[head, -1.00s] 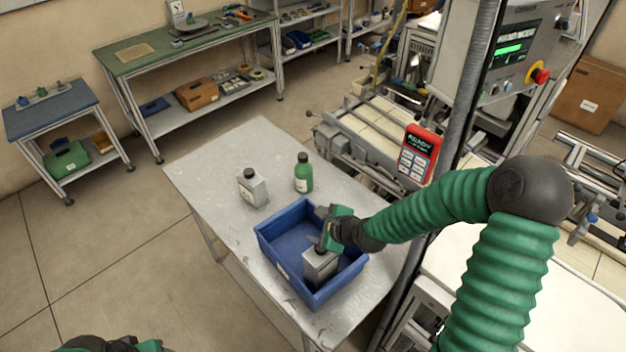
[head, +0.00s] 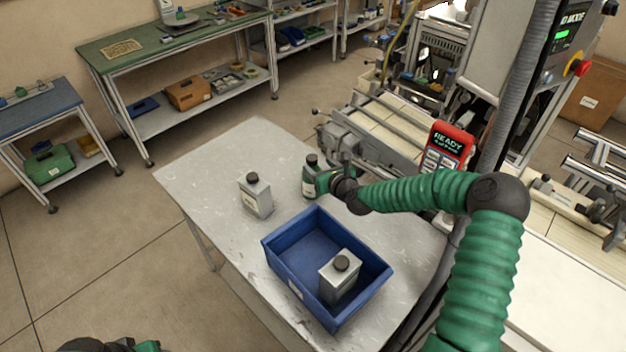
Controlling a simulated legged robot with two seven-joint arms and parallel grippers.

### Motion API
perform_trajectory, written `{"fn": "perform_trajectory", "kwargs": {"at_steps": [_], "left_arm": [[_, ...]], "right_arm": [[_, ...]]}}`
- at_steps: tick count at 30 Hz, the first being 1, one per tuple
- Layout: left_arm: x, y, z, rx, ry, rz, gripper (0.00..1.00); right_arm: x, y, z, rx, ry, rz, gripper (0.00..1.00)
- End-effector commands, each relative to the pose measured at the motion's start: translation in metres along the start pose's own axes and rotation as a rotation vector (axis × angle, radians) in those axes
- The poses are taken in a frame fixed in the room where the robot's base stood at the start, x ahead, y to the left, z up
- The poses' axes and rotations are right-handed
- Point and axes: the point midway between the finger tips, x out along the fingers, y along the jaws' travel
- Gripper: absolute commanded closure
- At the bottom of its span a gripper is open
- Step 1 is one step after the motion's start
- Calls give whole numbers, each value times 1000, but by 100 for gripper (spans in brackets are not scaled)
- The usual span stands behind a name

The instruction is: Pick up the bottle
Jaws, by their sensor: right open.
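The green bottle (head: 309,187) with a black cap stands upright on the metal table, behind the blue bin. My right gripper (head: 325,180) is at the bottle's right side, its jaws open. It covers part of the bottle, and I cannot tell whether it touches. A grey canister (head: 257,197) with a dark cap stands on the table to the left of the bottle. Another grey canister (head: 340,280) stands in the blue bin (head: 277,262), at its front right. My left gripper is not visible; only a piece of my left arm shows at the bottom edge.
The metal table (head: 205,185) is clear at its left and back. A machine with a conveyor (head: 395,125) and a red handheld panel (head: 447,147) stand close behind my right arm. A green-topped bench (head: 170,45) is farther back.

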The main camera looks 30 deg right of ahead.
Motion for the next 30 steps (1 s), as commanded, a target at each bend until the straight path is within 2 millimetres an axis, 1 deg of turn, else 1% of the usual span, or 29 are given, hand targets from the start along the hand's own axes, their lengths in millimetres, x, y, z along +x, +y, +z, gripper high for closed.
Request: {"fn": "perform_trajectory", "kwargs": {"at_steps": [1,5,9,12,15,20,30], "left_arm": [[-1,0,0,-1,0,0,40],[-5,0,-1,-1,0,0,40],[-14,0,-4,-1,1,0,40],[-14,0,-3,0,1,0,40],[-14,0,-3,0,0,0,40],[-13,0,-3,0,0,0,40],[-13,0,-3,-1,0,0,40]], "right_arm": [[6,0,0,1,1,2,40],[18,-3,1,2,0,2,40],[43,-3,5,2,-1,2,40],[58,-4,3,3,0,1,40],[64,-3,2,3,1,1,40],[63,-2,2,2,1,1,40],[62,-3,2,3,0,2,85]]}}
